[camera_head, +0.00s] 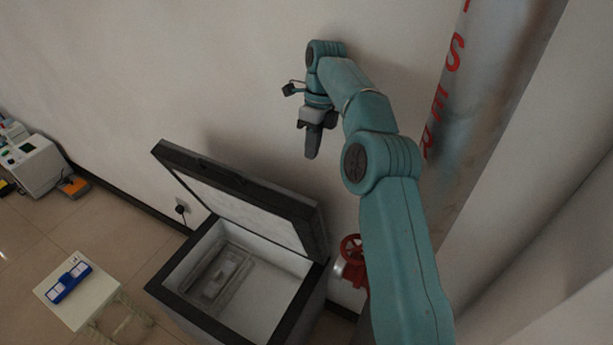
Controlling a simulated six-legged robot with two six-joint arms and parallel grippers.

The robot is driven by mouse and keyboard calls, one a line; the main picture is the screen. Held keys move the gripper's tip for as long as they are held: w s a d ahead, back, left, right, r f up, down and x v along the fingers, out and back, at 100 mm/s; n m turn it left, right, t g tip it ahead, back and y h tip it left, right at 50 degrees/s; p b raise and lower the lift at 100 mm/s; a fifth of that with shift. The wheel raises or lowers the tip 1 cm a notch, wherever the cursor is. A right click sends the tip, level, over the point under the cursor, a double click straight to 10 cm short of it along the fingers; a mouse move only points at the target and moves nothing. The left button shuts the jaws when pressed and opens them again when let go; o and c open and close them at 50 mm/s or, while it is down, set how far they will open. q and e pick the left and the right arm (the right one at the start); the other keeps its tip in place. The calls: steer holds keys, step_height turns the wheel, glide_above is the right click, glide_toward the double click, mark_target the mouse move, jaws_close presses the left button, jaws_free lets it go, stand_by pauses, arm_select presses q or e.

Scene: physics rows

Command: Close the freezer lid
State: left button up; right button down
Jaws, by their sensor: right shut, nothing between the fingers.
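The chest freezer (311,304) stands against the wall in the lower middle, with a dark rim and a pale, open interior. Its lid (248,212) is raised and leans back toward the wall, with its white inner face showing inside a dark frame. My right gripper (312,154) is shut and empty. It points down, and in the picture it is above the lid's right part, apart from the lid's top edge. My left gripper is not in view.
A pipe with red letters (485,75) rises right of my arm. A red valve wheel (351,248) is right of the freezer. A small white table (62,312) with a blue object (69,283) stands at left. A wall socket (181,208) is behind.

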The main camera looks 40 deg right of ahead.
steer(key=b+x, duration=0.1)
steer(key=x, duration=0.8)
steer(key=shift+s+a+f, duration=0.2)
steer(key=shift+s+f, duration=0.1)
steer(key=shift+s, duration=0.1)
steer(key=shift+w+f, duration=0.1)
steer(key=shift+w, duration=0.15)
steer(key=shift+s, duration=0.15)
